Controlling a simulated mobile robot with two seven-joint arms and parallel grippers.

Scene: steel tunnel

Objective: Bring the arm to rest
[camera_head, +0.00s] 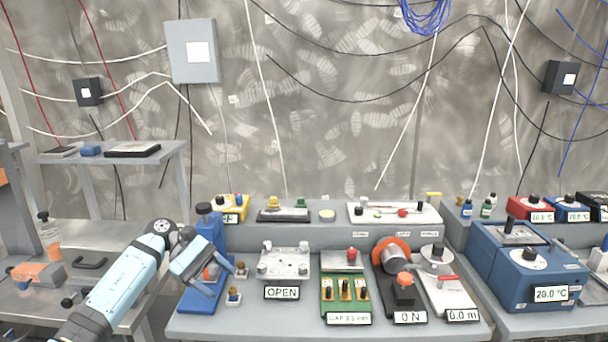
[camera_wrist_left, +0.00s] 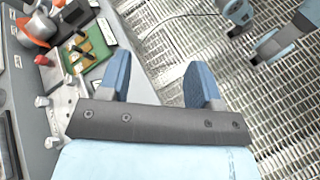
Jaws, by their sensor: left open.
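My left arm comes in from the lower left in the head view, and my left gripper (camera_head: 207,280) hangs at the left end of the middle bench. It is in front of a blue upright device (camera_head: 206,226) and hides part of it. In the left wrist view, the two blue fingers of my left gripper (camera_wrist_left: 160,78) stand apart with nothing between them. One finger lies over the bench edge, the other over the grating floor. My right gripper does not show.
The middle bench (camera_head: 240,326) holds a plate device marked OPEN (camera_head: 287,262), a green gap fixture (camera_head: 345,294) and a black unit with an orange wheel (camera_head: 400,280). A blue bath (camera_head: 528,265) stands right. Grating floor (camera_wrist_left: 185,40) beside the bench is open.

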